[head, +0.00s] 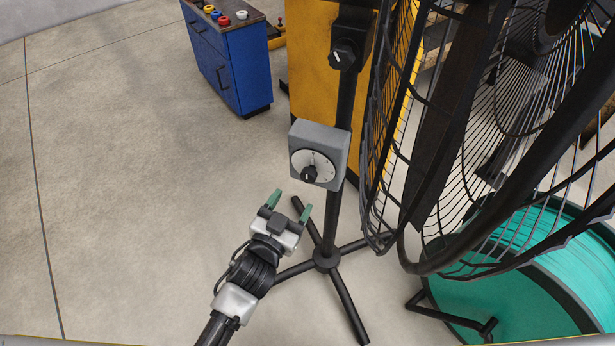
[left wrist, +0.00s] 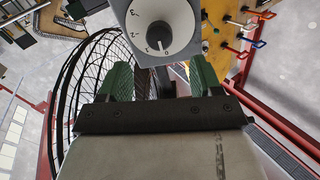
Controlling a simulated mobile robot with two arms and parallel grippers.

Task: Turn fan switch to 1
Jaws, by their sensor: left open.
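The fan switch is a grey box (head: 318,150) on the fan's black pole, with a white round dial and a black knob (head: 309,174). In the left wrist view the dial (left wrist: 182,25) shows small digits, and the knob (left wrist: 158,36) sits at its middle; its mark seems to point down near the 0, but it is small. My left gripper (head: 290,203) is open and empty, with green fingertips, below and slightly left of the box. In the left wrist view its fingers (left wrist: 161,80) are spread below the dial, apart from the knob. My right gripper is not in view.
The large black fan cage (head: 385,150) stands close on the right of the switch. A second black knob (head: 343,55) is higher on the pole. The pole's tripod base (head: 327,259) spreads on the floor. A blue cabinet (head: 232,65) stands behind. The floor at left is clear.

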